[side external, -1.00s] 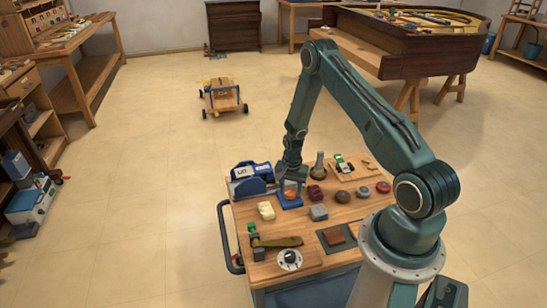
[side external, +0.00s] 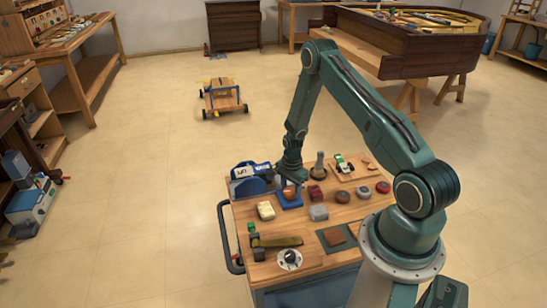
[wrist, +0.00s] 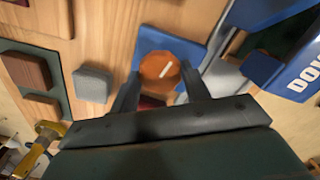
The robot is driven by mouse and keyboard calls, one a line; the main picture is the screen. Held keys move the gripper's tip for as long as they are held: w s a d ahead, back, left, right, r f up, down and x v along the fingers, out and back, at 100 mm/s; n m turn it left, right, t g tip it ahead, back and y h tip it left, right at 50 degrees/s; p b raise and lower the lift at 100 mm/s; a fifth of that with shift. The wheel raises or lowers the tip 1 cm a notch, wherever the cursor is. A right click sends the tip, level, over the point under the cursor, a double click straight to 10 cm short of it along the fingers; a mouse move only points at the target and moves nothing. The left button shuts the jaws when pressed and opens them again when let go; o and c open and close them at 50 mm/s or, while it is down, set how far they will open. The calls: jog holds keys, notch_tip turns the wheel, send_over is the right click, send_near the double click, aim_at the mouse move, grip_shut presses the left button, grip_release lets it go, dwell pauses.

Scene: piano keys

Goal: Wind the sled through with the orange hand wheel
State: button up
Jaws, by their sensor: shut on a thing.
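The orange hand wheel (wrist: 160,68) is a round knob with a white mark on top. It stands on a blue base plate (wrist: 148,36) on the wooden cart top. The base plate also shows in the side view (side external: 291,204). My gripper (wrist: 159,74) points down over the wheel, with one dark finger on each side, and is shut on it. In the side view, my gripper (side external: 291,181) hides most of the wheel. A blue machine (side external: 252,179) with a white label stands just left of the plate. I cannot tell which part is the sled.
A yellow block (side external: 266,211) and a grey block (side external: 318,212) lie close in front. A dark red block (side external: 317,194) and round brown knob (side external: 342,197) lie to the right. A conical bottle (side external: 319,165) stands behind. A black round dial (side external: 289,259) is near the front edge.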

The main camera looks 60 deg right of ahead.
aim_at(290, 191)
jog(key=o, duration=1)
jog(key=shift+r, duration=0.1)
jog(key=shift+r, duration=6.8)
